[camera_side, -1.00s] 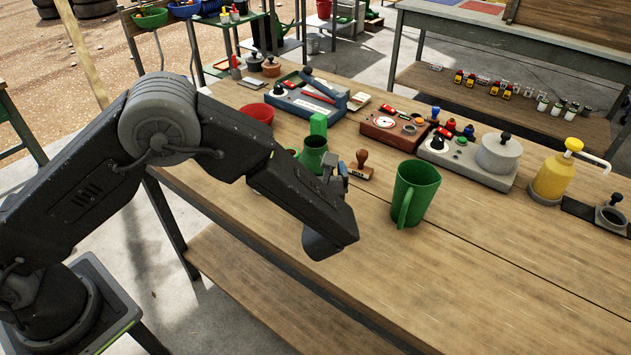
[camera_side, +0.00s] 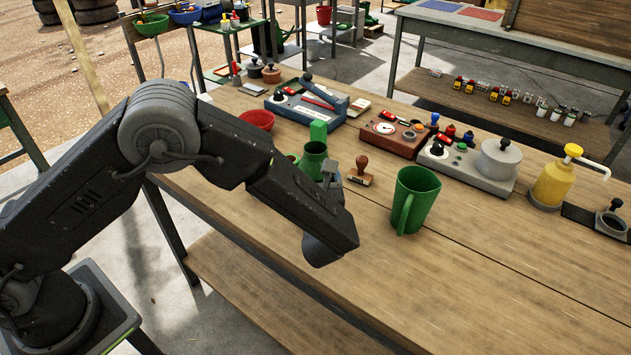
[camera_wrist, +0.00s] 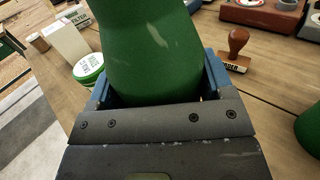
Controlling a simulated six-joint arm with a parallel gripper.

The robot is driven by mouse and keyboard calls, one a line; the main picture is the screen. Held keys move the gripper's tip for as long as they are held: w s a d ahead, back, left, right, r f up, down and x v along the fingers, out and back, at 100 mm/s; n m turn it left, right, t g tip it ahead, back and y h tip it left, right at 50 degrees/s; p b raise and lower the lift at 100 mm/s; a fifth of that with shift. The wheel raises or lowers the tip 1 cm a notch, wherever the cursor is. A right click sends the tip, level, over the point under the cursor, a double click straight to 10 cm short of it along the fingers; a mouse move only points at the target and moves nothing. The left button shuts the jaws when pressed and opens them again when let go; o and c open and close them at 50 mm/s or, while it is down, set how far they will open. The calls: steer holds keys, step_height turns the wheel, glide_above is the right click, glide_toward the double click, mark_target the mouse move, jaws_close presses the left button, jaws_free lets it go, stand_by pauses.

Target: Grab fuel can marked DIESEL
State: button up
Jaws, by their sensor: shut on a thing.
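A green can-like vessel (camera_side: 314,157) stands near the left edge of the wooden bench. In the wrist view its green body (camera_wrist: 150,50) fills the upper middle and narrows upward. I see no DIESEL marking on its visible side. My gripper (camera_side: 328,172) is shut on this green vessel, with blue fingers on both sides of it in the wrist view (camera_wrist: 157,88). The vessel's lower part is hidden behind my gripper. A larger green jug with a handle (camera_side: 415,198) stands apart to the right; its edge shows in the wrist view (camera_wrist: 310,130).
A wooden-handled stamp (camera_side: 361,170) stands just right of my gripper. Instrument boxes (camera_side: 391,137) and a yellow pump bottle (camera_side: 553,180) line the back. The front right bench is clear.

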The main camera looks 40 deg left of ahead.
mark_target(316, 172)
steer(key=shift+r, duration=0.15)
steer(key=shift+r, duration=1.05)
step_height(316, 172, up, 2)
steer(key=s+a+r, duration=0.2)
steer(key=a+r, duration=0.4)
steer(key=a, duration=0.5)
steer(key=shift+s+a+r, duration=0.15)
steer(key=shift+s+r, duration=0.1)
steer(key=shift+s, duration=0.1)
stand_by(0.6)
